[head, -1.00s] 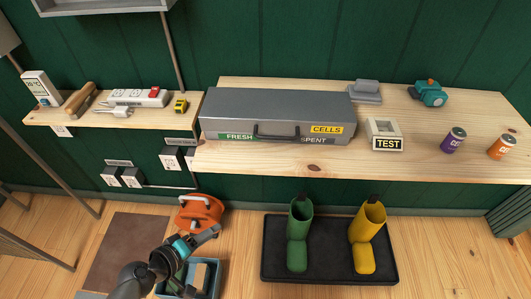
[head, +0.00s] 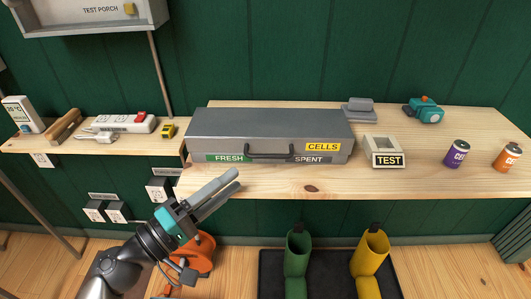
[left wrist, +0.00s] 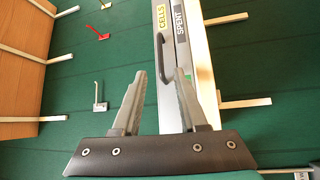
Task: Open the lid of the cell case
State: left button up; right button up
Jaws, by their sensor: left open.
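The cell case (head: 262,125) is a long grey box on the wooden shelf, with its lid shut. A dark handle (head: 270,149) is on its front, between the green FRESH label and the SPENT label, with a yellow CELLS label at the right. My left gripper (head: 231,179) is open and empty, in front of and below the case's left part, apart from it. In the left wrist view, the case (left wrist: 171,91) runs up the picture beyond the open fingers (left wrist: 162,80), with the handle showing. My right gripper is in no view.
On the shelf (head: 330,187), a TEST box (head: 384,151), a purple cell (head: 456,154) and an orange cell (head: 508,158) stand right of the case. A grey block (head: 359,110) and a teal device (head: 423,110) lie behind. Boots (head: 371,262) stand below. The front strip is clear.

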aim_at(265, 157)
pick_arm(q)
jog(key=p+x, duration=0.1)
jog(key=x, duration=0.9)
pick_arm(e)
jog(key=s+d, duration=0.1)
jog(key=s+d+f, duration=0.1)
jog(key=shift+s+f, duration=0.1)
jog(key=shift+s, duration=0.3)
pick_arm(q)
jog(key=shift+c, duration=0.2)
grip_shut()
jog(key=shift+a, duration=0.1)
dwell(0.4)
